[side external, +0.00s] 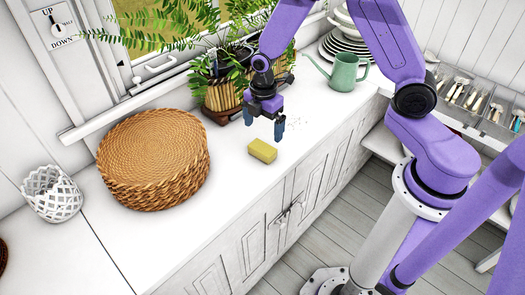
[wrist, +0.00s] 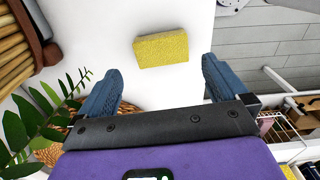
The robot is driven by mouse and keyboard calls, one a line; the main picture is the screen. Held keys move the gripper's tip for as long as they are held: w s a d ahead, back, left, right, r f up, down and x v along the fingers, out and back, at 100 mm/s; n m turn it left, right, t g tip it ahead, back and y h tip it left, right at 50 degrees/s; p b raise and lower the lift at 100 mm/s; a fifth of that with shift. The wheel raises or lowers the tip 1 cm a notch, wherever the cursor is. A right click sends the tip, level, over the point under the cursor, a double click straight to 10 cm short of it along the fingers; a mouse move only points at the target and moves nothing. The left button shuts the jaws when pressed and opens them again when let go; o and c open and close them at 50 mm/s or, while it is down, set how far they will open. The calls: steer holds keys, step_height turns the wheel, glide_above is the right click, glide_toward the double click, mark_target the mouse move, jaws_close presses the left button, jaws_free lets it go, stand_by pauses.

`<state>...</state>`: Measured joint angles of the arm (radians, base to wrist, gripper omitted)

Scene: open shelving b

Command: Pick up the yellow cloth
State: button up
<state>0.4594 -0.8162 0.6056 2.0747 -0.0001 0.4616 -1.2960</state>
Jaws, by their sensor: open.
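The yellow cloth (side external: 262,151) looks like a small, thick yellow block, much like a sponge. It lies flat on the white counter, near its front edge. It also shows in the wrist view (wrist: 161,49), at the upper middle, in front of the fingertips. My gripper (side external: 264,121) is above the counter, just behind the cloth and apart from it. In the wrist view its two blue fingers (wrist: 163,80) are spread wide with nothing between them.
A round wicker basket (side external: 152,160) and a white lattice cup (side external: 52,194) stand to the left. A potted plant (side external: 222,94) is close behind my gripper. A green watering can (side external: 343,72) and stacked plates (side external: 345,45) stand farther back. The counter (side external: 215,205) around the cloth is clear.

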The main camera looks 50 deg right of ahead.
mark_target(262, 148)
steer(key=shift+s+a+f, duration=0.1)
steer(key=shift+a+f, duration=0.05)
steer(key=shift+f, duration=1.95)
steer(key=shift+a+f, duration=0.15)
steer(key=shift+f, duration=1.95)
steer(key=c, duration=0.7)
